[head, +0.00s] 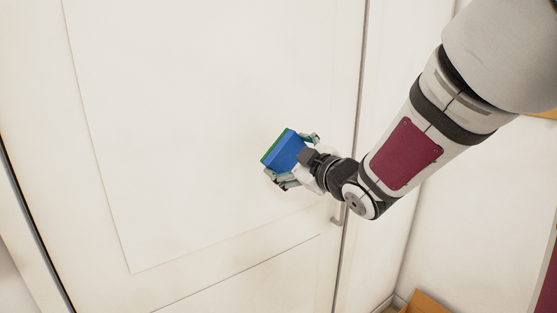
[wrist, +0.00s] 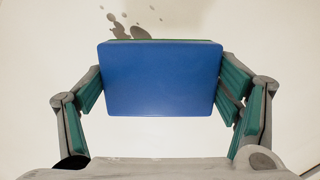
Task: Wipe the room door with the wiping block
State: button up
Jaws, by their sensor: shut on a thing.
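The wiping block is a blue block (head: 284,152) with a green layer on its far side. My gripper (head: 292,158) is shut on it from both sides, and the block is in front of the white room door (head: 200,130). In the wrist view the blue block (wrist: 163,80) fills the middle, between the green-padded fingers (wrist: 165,88). Its green edge shows only as a thin strip at the top. The green layer faces the door. I cannot tell whether it touches the door's surface. Dark grey spots (wrist: 143,32) show on the pale surface beyond the block.
A door handle (head: 337,221) is below and right of my gripper, near the door's right edge. A white wall stands to the right. A brown box (head: 426,303) is on the floor at the lower right. The door panel left of my gripper is clear.

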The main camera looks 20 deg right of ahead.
aim_at(266, 146)
jog(key=shift+a+r+b+x, duration=0.15)
jog(key=shift+b+x, duration=0.2)
jog(key=shift+x, duration=0.85)
jog(key=shift+a+r+b+x, duration=0.1)
jog(key=shift+b+x, duration=0.2)
jog(key=shift+x, duration=0.9)
jog(key=shift+b+x, duration=0.55)
jog(key=shift+x, duration=0.55)
jog(key=shift+a+r, duration=0.1)
jog(key=shift+r, duration=0.05)
jog(key=w+d+p, duration=0.2)
jog(key=w+d, duration=0.1)
jog(key=d, duration=0.7)
jog(key=shift+w, duration=0.2)
jog(key=s+a+b, duration=0.1)
jog(key=s+a, duration=0.1)
jog(key=a, duration=0.4)
jog(key=shift+s+a, duration=0.25)
jog(key=shift+a, duration=0.15)
jog(key=shift+s+a+b, duration=0.2)
jog(key=shift+a+b, duration=0.1)
jog(key=shift+a, duration=0.5)
jog(key=shift+s+a+b, duration=0.2)
jog(key=shift+a+b, duration=0.05)
jog(key=shift+a, duration=0.6)
